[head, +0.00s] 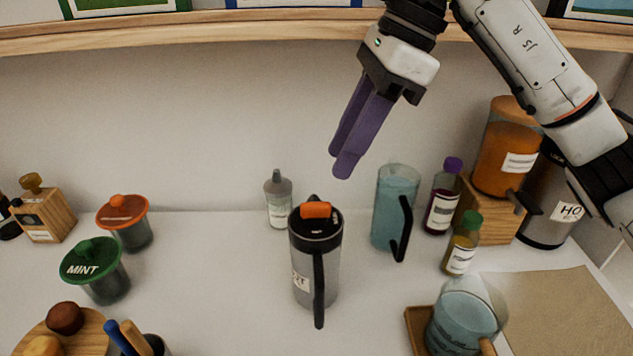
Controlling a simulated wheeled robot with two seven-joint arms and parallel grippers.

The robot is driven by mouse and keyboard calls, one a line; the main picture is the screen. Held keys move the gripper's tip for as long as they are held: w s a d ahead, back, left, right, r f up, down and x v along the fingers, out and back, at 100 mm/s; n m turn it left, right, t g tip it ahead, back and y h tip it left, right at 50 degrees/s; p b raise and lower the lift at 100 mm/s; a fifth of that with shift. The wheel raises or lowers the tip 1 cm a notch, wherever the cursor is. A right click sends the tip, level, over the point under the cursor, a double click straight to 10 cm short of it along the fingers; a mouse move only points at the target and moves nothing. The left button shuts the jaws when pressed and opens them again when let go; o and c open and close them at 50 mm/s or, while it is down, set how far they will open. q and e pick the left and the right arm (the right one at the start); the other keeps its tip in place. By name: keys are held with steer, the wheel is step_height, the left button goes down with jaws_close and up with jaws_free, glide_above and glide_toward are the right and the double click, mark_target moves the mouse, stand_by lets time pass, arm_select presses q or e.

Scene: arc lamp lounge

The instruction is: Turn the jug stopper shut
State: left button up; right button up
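The jug (317,265) stands upright on the white counter near the middle of the head view. It has a grey body, a black lid and a black handle facing me. An orange stopper (316,210) sits on top of its lid. My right gripper (342,165) hangs above and behind the jug, slightly to the right, clear of the stopper. Its purple fingers point down and overlap in this view, so their gap is hard to judge. My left gripper is out of view.
A blue pitcher (393,208), purple-capped bottle (442,200) and green-capped bottle (461,248) stand right of the jug. A grey squeeze bottle (278,203) is behind it. A green-lidded MINT jar (97,272) is at left. A wooden shelf (250,30) runs above.

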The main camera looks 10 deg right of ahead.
mark_target(316, 204)
steer(key=x, duration=0.8)
steer(key=shift+a+f, duration=0.15)
steer(key=shift+f, duration=0.15)
jaws_close()
